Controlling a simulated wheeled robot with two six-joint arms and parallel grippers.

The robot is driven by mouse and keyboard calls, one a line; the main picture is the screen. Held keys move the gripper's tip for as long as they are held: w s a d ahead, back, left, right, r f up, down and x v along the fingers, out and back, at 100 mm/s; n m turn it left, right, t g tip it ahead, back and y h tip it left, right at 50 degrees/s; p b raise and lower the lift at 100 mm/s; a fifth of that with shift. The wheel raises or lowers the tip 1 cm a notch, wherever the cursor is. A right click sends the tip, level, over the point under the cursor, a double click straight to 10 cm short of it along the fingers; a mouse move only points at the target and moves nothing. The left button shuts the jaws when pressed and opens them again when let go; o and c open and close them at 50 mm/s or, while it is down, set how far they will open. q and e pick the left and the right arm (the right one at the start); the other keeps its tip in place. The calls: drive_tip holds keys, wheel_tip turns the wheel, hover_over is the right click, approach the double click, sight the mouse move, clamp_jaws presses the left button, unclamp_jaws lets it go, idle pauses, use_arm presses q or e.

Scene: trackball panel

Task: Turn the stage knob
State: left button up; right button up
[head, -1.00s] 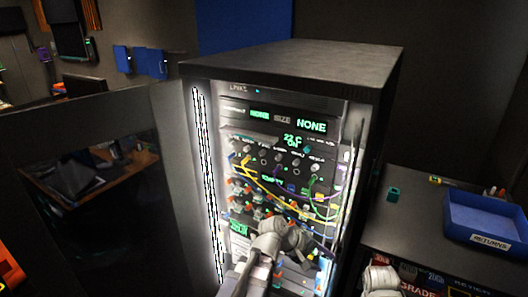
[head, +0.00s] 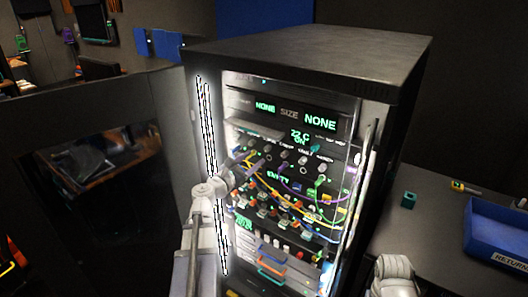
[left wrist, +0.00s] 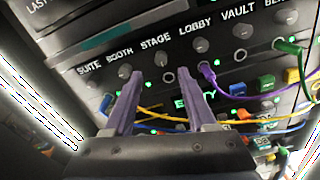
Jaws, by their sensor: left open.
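The stage knob (left wrist: 161,59) is a small grey round knob under the STAGE label, third from the left in the row; it also shows in the head view (head: 268,147). My left gripper (left wrist: 158,79) is open in front of the panel. Its two purple fingers frame the stage column, with their tips just below the knob in the picture. The fingers appear apart from the knob, with nothing between them. In the head view the left gripper (head: 250,161) reaches the left part of the knob row. My right gripper is not in view.
Neighbouring knobs, booth (left wrist: 125,71) and lobby (left wrist: 201,45), sit close on either side. Coloured patch cables (head: 295,195) hang across the jacks below. A dark side table with a blue returns tray (head: 495,235) stands at the right.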

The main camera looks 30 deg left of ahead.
sight(266, 150)
use_arm(q)
drive_tip(key=w, duration=0.6)
drive_tip(key=shift+w+d, duration=0.3)
clamp_jaws()
idle(0.4)
